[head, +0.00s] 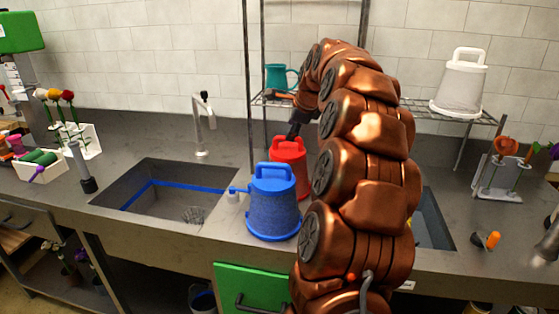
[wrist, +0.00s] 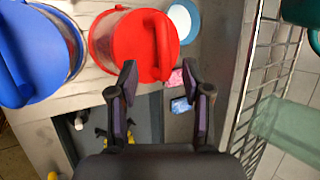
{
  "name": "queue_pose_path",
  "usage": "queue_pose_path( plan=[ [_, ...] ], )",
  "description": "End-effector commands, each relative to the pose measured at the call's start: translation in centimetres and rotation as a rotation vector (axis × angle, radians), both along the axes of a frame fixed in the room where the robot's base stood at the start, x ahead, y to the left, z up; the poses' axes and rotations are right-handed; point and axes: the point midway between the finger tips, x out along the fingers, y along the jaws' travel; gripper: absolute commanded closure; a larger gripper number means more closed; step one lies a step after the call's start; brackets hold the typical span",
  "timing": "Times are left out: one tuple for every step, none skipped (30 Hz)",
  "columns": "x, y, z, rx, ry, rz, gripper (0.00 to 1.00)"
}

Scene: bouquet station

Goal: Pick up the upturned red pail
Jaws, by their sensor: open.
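The red pail (head: 287,153) stands upside down on the grey counter behind the blue pail, which hides part of its lower left. In the wrist view, the red pail (wrist: 126,40) shows from above with its red handle (wrist: 163,48) at its right side. My gripper (head: 294,132) is above the pail's top in the head view. In the wrist view, my gripper (wrist: 159,78) is open and empty, its two fingertips just below the handle in the picture. Contact with the pail cannot be told.
The blue pail (head: 273,205) stands close in front of the red one. A sink (head: 165,190) lies left. A wire shelf (head: 425,113) behind holds a white pail (head: 461,85) and a teal pitcher (head: 278,77). In the wrist view, the wire rack (wrist: 262,75) runs close on the right.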

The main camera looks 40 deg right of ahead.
Motion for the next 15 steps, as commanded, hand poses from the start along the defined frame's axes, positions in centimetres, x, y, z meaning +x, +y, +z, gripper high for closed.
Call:
queue_pose_path(
  plan=[
    [0.2, -0.1, -0.3, 0.002, 0.001, 0.000, 0.51],
    [0.4, -0.2, -0.5, 0.002, 0.001, 0.000, 0.51],
    [0.6, -0.2, -0.9, 0.003, 0.003, 0.001, 0.51],
    [0.8, -0.2, -1.1, 0.003, 0.004, 0.002, 0.51],
    [1.0, -0.2, -1.4, 0.003, 0.003, 0.003, 0.51],
    [1.1, -0.3, -1.6, 0.003, 0.004, 0.004, 0.51],
    [1.3, -0.3, -1.7, 0.003, 0.004, 0.004, 0.51],
    [1.3, -0.3, -1.9, 0.003, 0.003, 0.004, 0.51],
    [1.4, -0.4, -2.0, 0.002, 0.003, 0.003, 0.51],
    [1.5, -0.5, -2.0, 0.002, 0.003, 0.003, 0.51],
    [1.7, -0.6, -2.2, 0.002, 0.003, 0.003, 0.51],
    [1.9, -0.8, -2.4, 0.002, 0.003, 0.003, 0.51],
    [2.1, -0.9, -2.7, 0.002, 0.003, 0.003, 0.51],
    [2.3, -1.1, -2.9, 0.003, 0.002, 0.002, 0.51],
    [2.5, -1.3, -3.3, 0.003, 0.003, 0.003, 0.51]
  ],
)
